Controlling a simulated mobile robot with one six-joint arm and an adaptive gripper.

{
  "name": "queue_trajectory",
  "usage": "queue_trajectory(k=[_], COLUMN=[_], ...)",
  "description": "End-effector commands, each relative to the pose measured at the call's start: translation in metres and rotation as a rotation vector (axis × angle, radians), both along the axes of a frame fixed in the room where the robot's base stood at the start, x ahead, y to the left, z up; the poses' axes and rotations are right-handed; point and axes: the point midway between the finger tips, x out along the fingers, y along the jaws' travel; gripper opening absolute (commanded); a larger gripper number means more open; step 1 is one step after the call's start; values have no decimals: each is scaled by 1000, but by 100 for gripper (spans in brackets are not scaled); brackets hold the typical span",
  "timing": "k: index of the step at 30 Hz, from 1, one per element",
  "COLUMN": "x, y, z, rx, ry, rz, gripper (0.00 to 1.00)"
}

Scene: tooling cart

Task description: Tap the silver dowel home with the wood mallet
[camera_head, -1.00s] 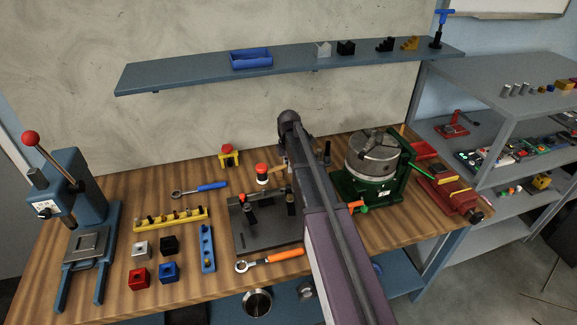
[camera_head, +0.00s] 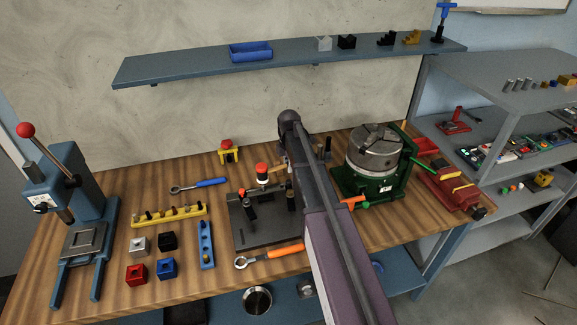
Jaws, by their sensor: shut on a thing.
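My gripper (camera_head: 284,157) is mostly hidden behind my own arm, above the back of the dark fixture plate (camera_head: 262,232). A short tan piece (camera_head: 275,168), which looks like the wood mallet's handle, shows at the arm's left edge, by the gripper. A red-topped pale cylinder (camera_head: 262,176) stands out just left of it. I cannot tell whether this is the mallet's head or a separate thing.
A green-based chuck (camera_head: 375,152) stands right of my arm, with a red vise (camera_head: 450,188) beyond it. A blue press (camera_head: 75,205) stands at the left. A yellow rack (camera_head: 168,216), small blocks and an orange-handled wrench (camera_head: 270,256) lie left and in front of the fixture.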

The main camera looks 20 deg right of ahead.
Motion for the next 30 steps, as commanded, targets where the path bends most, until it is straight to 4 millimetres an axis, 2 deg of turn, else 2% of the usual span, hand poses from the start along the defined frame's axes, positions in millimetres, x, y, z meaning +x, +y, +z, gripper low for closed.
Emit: queue_trajectory(k=[1, 6, 30], x=[0, 0, 0], y=[0, 0, -1], z=[11, 22, 24], rx=[0, 0, 0], ry=[0, 0, 0], rz=[0, 0, -1], gripper=[0, 0, 0])
